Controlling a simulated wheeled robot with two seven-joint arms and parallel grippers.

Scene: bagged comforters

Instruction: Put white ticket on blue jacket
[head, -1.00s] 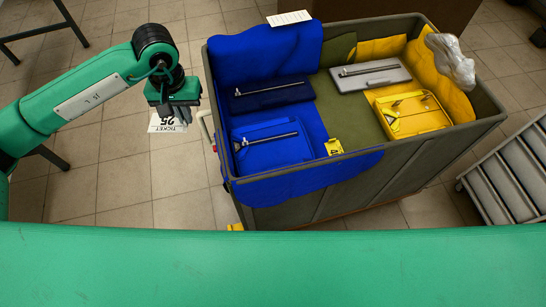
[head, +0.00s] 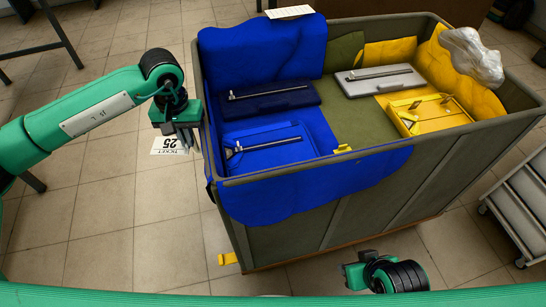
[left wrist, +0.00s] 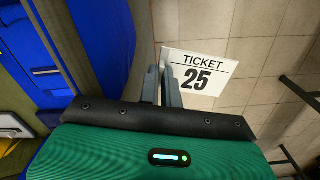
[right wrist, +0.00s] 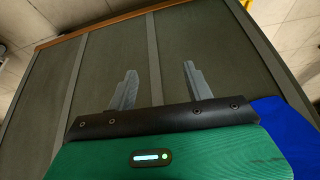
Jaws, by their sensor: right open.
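The white ticket (head: 170,146), printed "TICKET 25", hangs from my left gripper (head: 187,135), just outside the bin's left wall. In the left wrist view the ticket (left wrist: 200,73) sits at the tips of the two nearly closed fingers (left wrist: 161,84). A bright blue folded garment (head: 265,155) with a silver bar lies in the bin's near left part, apart from the ticket. It looks like the blue jacket. A navy folded piece (head: 270,101) with a bar lies behind it. My right gripper (head: 350,272) is open and empty, low before the bin's front wall; its parted fingers show in the right wrist view (right wrist: 158,88).
The grey-green bin (head: 375,205) has blue cloth (head: 262,50) over its back left and front walls. Yellow (head: 425,112) and grey (head: 380,80) pieces lie on its right. A clear plastic bundle (head: 472,57) tops the right wall. A cart (head: 520,195) stands at right.

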